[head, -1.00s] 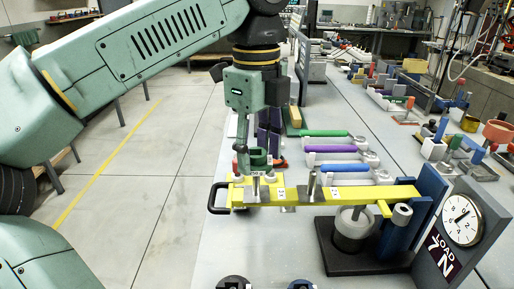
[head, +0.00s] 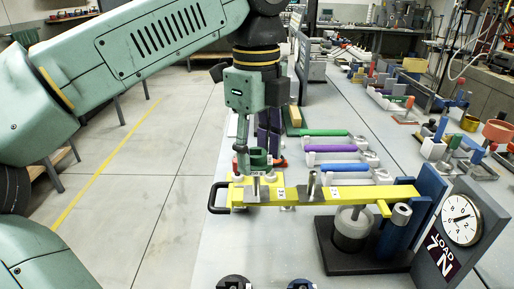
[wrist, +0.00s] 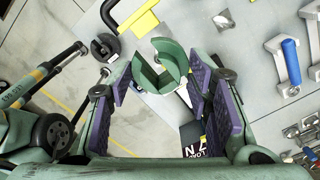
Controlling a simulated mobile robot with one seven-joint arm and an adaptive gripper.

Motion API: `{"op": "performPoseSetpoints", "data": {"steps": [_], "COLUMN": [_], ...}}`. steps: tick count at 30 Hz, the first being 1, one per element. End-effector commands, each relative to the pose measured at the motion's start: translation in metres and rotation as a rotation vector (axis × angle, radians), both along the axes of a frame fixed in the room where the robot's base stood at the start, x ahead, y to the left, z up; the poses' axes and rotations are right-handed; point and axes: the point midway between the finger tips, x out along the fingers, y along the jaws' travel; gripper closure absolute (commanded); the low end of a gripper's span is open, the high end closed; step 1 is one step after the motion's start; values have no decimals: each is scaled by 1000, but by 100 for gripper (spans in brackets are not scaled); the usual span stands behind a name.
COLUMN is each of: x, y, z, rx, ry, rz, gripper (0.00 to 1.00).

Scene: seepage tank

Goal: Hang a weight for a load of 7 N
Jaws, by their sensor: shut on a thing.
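My gripper (head: 250,150) is shut on a green slotted weight (wrist: 160,68), which shows between its purple-padded fingers in the wrist view. In the head view the weight (head: 259,158) is just above the left part of a yellow beam (head: 370,192), close to an upright metal peg (head: 255,187). I cannot tell whether the weight touches the peg. A second peg (head: 312,184) stands farther right on the beam. The sign (head: 439,255) reads LOAD 7 N, below a round dial (head: 461,220).
Two dark round weights (head: 233,282) (head: 300,284) are at the near table edge. Tools with green (head: 324,133), purple (head: 329,149) and blue (head: 334,167) handles lie behind the beam. A black handle (head: 216,198) juts from the beam's left end. Grey table is free between.

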Motion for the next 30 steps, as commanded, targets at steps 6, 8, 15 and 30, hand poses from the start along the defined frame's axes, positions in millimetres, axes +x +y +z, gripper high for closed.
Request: {"op": "performPoseSetpoints", "data": {"steps": [6,8,15,30], "x": [0,0,0,0], "y": [0,0,0,0], "z": [-3,-5,-11,-24], "rx": [0,0,0,1], "ry": [0,0,0,-1], "rz": [0,0,0,0], "gripper": [91,91,91,91]}}
